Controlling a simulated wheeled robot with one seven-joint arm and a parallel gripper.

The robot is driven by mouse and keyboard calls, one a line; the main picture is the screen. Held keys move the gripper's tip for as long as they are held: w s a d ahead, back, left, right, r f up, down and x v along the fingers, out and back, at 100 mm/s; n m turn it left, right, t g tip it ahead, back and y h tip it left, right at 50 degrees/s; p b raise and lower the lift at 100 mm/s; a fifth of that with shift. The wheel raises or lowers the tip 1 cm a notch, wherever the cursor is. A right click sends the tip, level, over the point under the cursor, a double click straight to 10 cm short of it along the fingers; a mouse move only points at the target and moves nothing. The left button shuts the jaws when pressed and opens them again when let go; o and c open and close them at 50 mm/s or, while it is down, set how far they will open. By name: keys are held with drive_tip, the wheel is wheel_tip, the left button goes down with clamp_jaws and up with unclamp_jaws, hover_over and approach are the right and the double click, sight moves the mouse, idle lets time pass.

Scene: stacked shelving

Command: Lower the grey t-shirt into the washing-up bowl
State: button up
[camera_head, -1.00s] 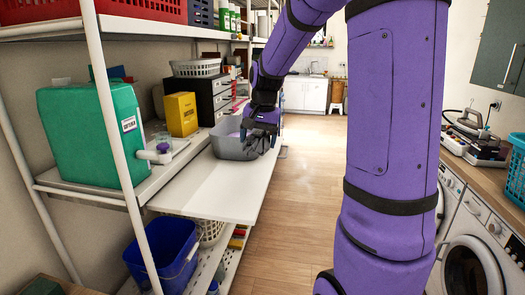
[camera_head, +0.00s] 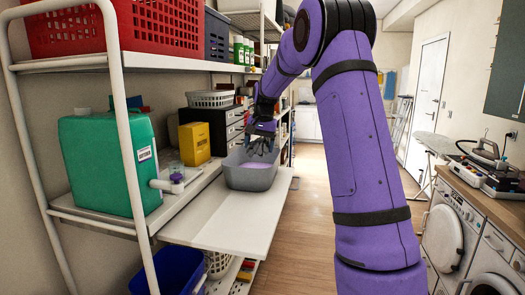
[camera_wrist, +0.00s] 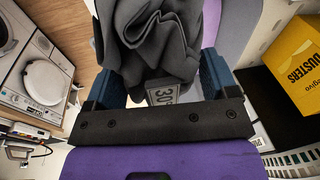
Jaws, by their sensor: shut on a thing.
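The grey t-shirt (camera_wrist: 155,40) is a bunched dark cloth with a tag reading 30, held between my gripper's fingers in the wrist view. My gripper (camera_head: 262,143) is shut on it and hangs over the washing-up bowl (camera_head: 250,182) in the head view. The bowl is grey, with something lilac inside, and stands on a white shelf board. Part of its grey wall (camera_wrist: 238,35) shows beside the cloth in the wrist view. In the head view the cloth is hard to tell from the dark gripper, and whether it touches the lilac contents is unclear.
A yellow box (camera_head: 195,144) and a black drawer unit (camera_head: 222,125) stand left of and behind the bowl. A green container with a tap (camera_head: 105,165) is nearer left. A shelf with red baskets (camera_head: 80,30) is above. The white board (camera_head: 225,225) in front is clear.

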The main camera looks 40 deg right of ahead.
drive_tip(key=w+d, duration=0.5)
drive_tip(key=w, duration=0.5)
drive_tip(key=shift+w+d+f, duration=0.2)
drive_tip(key=shift+w+f, duration=0.05)
drive_tip(key=shift+w, duration=0.15)
drive_tip(key=shift+f, duration=4.35)
drive_tip(key=shift+f, duration=2.35)
